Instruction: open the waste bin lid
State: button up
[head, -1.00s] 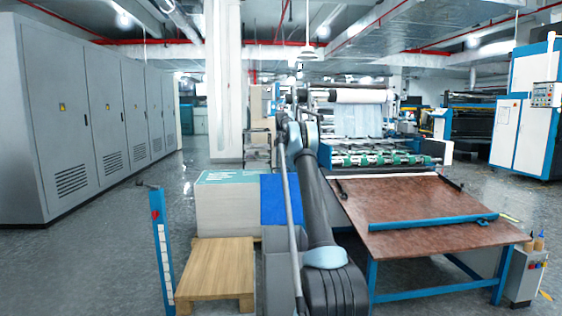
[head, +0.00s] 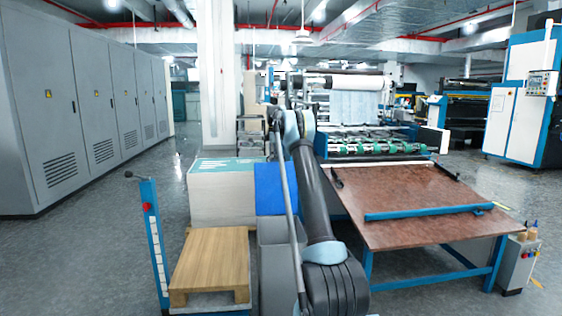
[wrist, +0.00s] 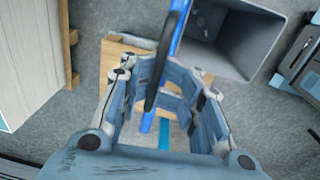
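The waste bin is a grey box; its open mouth with a dark inside (wrist: 238,38) shows at the top of the wrist view. In the head view its grey body (head: 277,240) is partly covered by my arm. Its blue lid (head: 272,188) stands raised at the back of the bin. In the wrist view the lid shows nearly edge-on as a blue strip (wrist: 177,28) left of the mouth. A dark curved bar (wrist: 160,65), perhaps the lid's handle, crosses between my fingers. My gripper (wrist: 168,75) looks open, its fingers spread apart; contact is unclear. The head view does not show it clearly.
A wooden pallet (head: 212,258) and a large pale stack with a green top (head: 222,205) stand left of the bin. A blue post (head: 153,240) rises nearer left. A brown-topped table (head: 410,210) is to the right. Open grey floor lies at left.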

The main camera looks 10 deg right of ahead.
jog(key=shift+s+d+r, duration=0.1)
jog(key=shift+d+r, duration=0.2)
jog(key=shift+d, duration=0.5)
jog(key=shift+r, duration=0.1)
notch_tip(320, 180, up, 12)
jog(key=shift+s, duration=0.2)
jog(key=shift+s, duration=0.1)
dwell(0.4)
